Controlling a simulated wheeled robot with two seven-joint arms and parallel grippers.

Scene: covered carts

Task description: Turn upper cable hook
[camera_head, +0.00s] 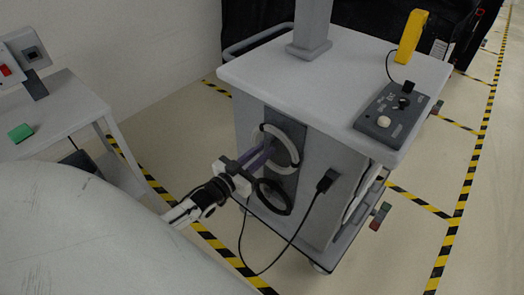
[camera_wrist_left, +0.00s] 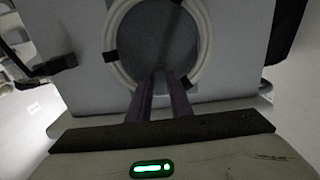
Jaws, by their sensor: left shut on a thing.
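A looped white cable (camera_head: 294,150) hangs on the dark front panel (camera_head: 285,122) of the grey cart. It also shows as a pale ring in the left wrist view (camera_wrist_left: 204,45). My left gripper (camera_head: 268,151) reaches inside this loop, its purple fingers close together and pointing at the panel. In the left wrist view the fingertips (camera_wrist_left: 160,70) meet at the dark area within the ring. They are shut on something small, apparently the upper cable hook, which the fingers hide. Its turn angle cannot be told. My right gripper is not in view.
A black loop (camera_head: 274,209) sits below the white cable. A black plug (camera_head: 327,180) with a hanging cord is right of the panel. The cart top (camera_head: 330,75) carries a control box (camera_head: 392,114) and a yellow handset (camera_head: 411,36). A side table (camera_head: 62,100) stands at left.

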